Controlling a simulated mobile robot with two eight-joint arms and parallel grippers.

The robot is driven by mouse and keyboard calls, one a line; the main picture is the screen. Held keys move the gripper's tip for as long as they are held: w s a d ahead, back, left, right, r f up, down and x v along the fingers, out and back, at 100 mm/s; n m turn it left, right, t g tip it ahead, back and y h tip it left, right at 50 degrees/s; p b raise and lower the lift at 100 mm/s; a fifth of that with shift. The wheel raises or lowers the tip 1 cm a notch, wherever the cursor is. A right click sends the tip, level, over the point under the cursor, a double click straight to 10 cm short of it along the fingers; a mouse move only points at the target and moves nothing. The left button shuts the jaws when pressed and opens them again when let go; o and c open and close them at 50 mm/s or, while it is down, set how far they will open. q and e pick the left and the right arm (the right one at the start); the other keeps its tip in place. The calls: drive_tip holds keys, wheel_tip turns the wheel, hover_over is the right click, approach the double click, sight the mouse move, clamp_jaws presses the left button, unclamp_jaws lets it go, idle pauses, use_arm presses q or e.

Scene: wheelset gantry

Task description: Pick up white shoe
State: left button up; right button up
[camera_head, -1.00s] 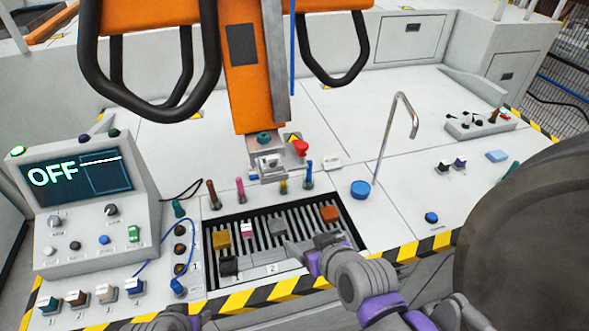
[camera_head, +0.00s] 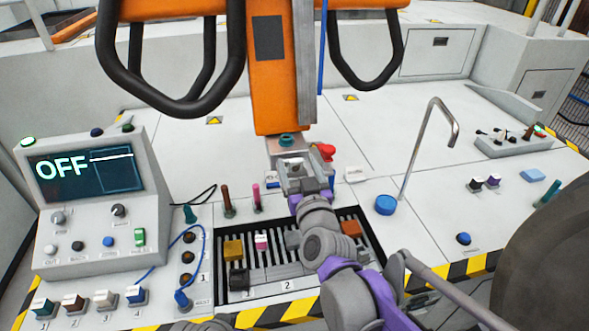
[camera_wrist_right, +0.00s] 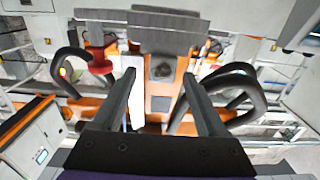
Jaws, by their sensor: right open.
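A small white block with a pinkish side (camera_head: 261,241), which may be the white shoe, sits in the slotted tray (camera_head: 320,284) on the console. My right gripper (camera_head: 303,178) is raised beyond the tray, at the lower end of the orange column (camera_head: 274,85). In the right wrist view the gripper (camera_wrist_right: 158,76) is open, with nothing between its fingers, facing the column. My right forearm covers part of the tray. The left gripper cannot be made out; only a grey part shows at the bottom edge.
Yellow (camera_head: 233,250), black (camera_head: 239,280) and brown (camera_head: 351,228) blocks share the tray. Coloured pegs stand behind it. A red knob (camera_head: 322,152) is beside the column end. A bent metal pipe (camera_head: 427,140) rises at right, and a screen (camera_head: 85,173) reads OFF.

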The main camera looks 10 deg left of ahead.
drive_tip(key=x, duration=0.5)
drive_tip(key=shift+a+f, duration=0.1)
drive_tip(key=shift+f, duration=0.1)
drive_tip(key=shift+s, duration=0.15)
clamp_jaws()
